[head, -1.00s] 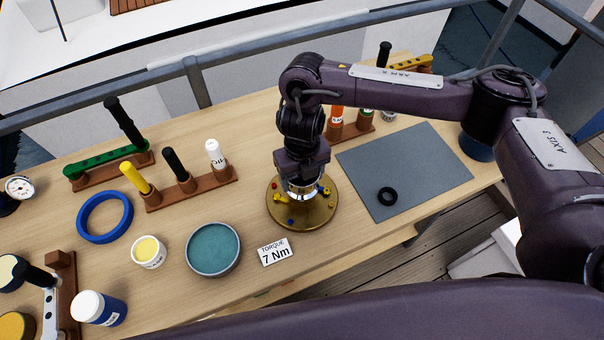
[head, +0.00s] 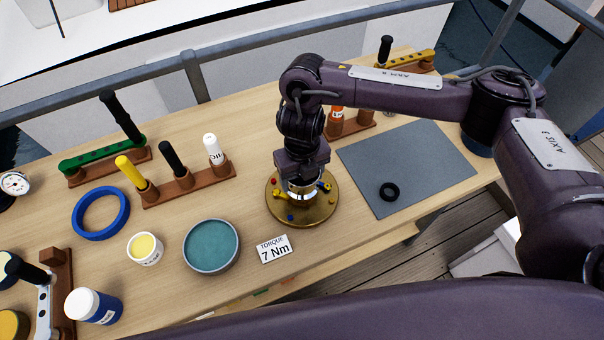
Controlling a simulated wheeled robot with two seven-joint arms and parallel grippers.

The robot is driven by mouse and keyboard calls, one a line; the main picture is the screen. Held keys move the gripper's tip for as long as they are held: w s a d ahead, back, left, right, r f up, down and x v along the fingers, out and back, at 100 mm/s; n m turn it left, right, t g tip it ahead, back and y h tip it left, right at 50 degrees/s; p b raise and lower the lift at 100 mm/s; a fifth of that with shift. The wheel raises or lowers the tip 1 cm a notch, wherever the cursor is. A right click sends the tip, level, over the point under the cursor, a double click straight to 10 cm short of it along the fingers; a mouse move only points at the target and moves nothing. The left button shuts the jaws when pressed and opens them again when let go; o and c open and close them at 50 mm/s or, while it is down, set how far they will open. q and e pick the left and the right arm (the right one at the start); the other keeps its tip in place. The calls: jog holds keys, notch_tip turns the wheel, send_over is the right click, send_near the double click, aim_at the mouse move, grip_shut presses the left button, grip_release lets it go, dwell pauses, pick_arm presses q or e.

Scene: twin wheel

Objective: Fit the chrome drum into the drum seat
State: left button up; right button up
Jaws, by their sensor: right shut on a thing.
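The chrome drum (head: 301,189) shows as a bright band just under my right gripper (head: 301,181). My right gripper points straight down and is shut on the drum, hiding its top and most of its sides. The drum is over the middle of a round brass base (head: 310,215) with small yellow, red and blue parts around it. The drum seat at the centre of this base is hidden by the drum and gripper. I cannot tell whether the drum is fully down in it. My left gripper is not in view.
A grey mat (head: 430,155) with a black ring (head: 389,192) lies to the right. A teal round tin (head: 211,246), a torque card (head: 274,248), a blue ring (head: 100,213) and a wooden tool rack (head: 190,190) stand left. A railing (head: 195,75) runs behind the bench.

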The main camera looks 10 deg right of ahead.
jog(key=shift+f+b, duration=0.55)
jog(key=shift+f, duration=0.1)
jog(key=o, duration=1.7)
jog(key=shift+s, duration=0.1)
notch_tip(320, 180, up, 8)
jog(key=shift+f, duration=0.1)
